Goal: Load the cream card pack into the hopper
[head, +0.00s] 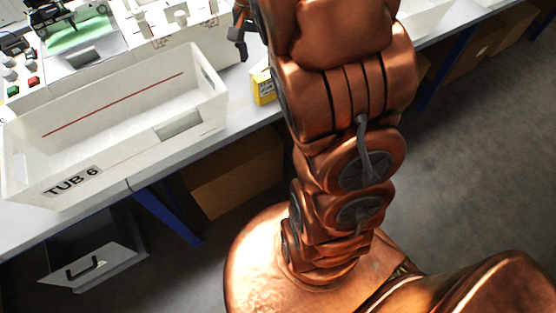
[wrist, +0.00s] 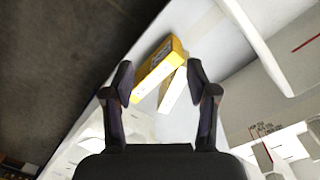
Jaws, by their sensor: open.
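A pale cream pack (wrist: 173,91) lies beside a yellow box (wrist: 152,70) near the counter edge in the wrist view. Their ends are close together, and I cannot tell whether they touch. My gripper (wrist: 160,68) is open, with one finger on each side of the two boxes and nothing held. In the head view, the dark gripper (head: 241,45) is partly hidden behind my arm, and the yellow box (head: 264,87) shows just left of the arm. I cannot clearly pick out the hopper; a white machine (wrist: 283,148) shows at the lower right of the wrist view.
A white tub marked TUB 6 (head: 107,188) stands at the counter's front left. Behind it is a plotter with a green sheet (head: 78,35) and coloured buttons (head: 33,81). A cardboard box (head: 235,172) and a grey drawer (head: 95,262) are below. Open floor lies at right.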

